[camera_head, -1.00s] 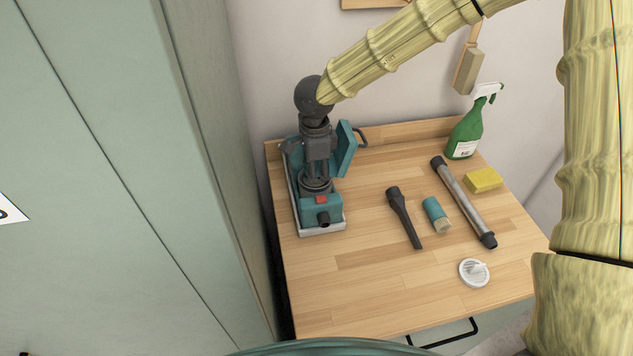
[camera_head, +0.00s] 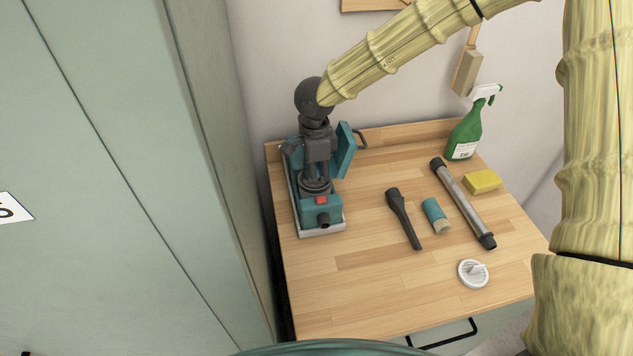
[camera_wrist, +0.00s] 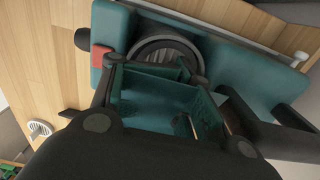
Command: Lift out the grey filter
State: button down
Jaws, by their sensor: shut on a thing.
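The grey filter (camera_head: 315,186) is a dark round ribbed piece seated in the teal vacuum body (camera_head: 322,213), whose lid (camera_head: 346,150) stands open. My gripper (camera_head: 317,172) points down over the body and is shut on the filter. In the wrist view the filter (camera_wrist: 166,48) shows as a ribbed ring between and just beyond my fingertips (camera_wrist: 157,60). The vacuum body (camera_wrist: 228,72) spreads around it there, with a red button (camera_wrist: 101,57) beside it. The filter's lower part and the exact finger contact are hidden.
On the wooden table (camera_head: 360,290), right of the vacuum, lie a dark nozzle (camera_head: 404,217), a teal brush (camera_head: 436,214), a metal tube (camera_head: 463,202), a yellow sponge (camera_head: 482,181) and a white slotted disc (camera_head: 473,273). A green spray bottle (camera_head: 465,133) stands behind. A tall cabinet (camera_head: 130,180) is close on the left.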

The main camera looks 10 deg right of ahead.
jog(key=shift+w+r+p, duration=0.1)
jog(key=shift+r+p, duration=2.85)
jog(key=shift+p, duration=0.95)
jog(key=shift+r, duration=0.2)
jog(key=shift+r, duration=0.5)
jog(key=shift+r, duration=0.35)
jog(key=shift+r, duration=0.4)
